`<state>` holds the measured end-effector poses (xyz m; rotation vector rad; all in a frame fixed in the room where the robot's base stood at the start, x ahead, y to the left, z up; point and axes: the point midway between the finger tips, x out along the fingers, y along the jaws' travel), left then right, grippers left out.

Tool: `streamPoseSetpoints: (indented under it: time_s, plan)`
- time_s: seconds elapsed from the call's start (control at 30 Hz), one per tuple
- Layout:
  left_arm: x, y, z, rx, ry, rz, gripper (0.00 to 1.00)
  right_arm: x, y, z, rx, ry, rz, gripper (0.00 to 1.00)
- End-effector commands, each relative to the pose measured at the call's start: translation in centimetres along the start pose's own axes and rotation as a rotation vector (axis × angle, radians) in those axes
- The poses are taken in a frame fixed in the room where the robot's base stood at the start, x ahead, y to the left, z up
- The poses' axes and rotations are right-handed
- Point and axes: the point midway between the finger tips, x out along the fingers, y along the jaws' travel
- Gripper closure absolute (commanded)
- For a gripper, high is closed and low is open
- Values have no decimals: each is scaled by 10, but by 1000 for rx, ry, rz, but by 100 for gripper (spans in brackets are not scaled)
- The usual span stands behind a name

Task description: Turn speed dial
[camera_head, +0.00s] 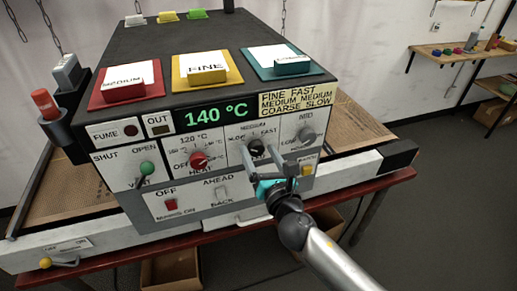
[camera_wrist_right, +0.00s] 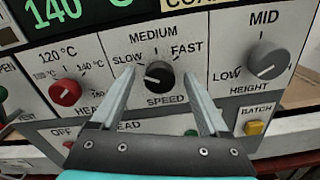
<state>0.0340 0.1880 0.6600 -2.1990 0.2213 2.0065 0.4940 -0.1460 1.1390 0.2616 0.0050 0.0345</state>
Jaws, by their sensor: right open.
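The black speed dial (camera_head: 256,147) sits on the white front panel of the machine, between the red heat dial and the grey height dial. In the right wrist view the speed dial (camera_wrist_right: 159,74) has a white mark on its left side, the SLOW side. SLOW, MEDIUM and FAST are printed around it. My right gripper (camera_head: 262,161) is open in front of the dial. In the right wrist view its fingers (camera_wrist_right: 160,84) stand on either side of the dial; I cannot tell whether they touch it. My left gripper is not in view.
The red heat dial (camera_head: 199,160) and grey height dial (camera_head: 305,135) flank the speed dial. A yellow batch button (camera_head: 307,170) is at lower right. A sign (camera_head: 297,99) reads FINE FAST, MEDIUM MEDIUM, COARSE SLOW. A yellow FINE block (camera_head: 207,74) stands on top in the middle.

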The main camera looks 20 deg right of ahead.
Motion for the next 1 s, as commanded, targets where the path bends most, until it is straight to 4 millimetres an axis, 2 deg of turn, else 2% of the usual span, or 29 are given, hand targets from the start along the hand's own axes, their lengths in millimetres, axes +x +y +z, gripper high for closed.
streamPoseSetpoints:
  time_s: [0.17,0.47,1.0]
  plan:
    - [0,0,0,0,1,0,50,10,0,0,0,1,0,22]
    - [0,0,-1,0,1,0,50,11,0,0,0,1,0,22]
    - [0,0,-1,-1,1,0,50,11,0,0,0,1,0,82]
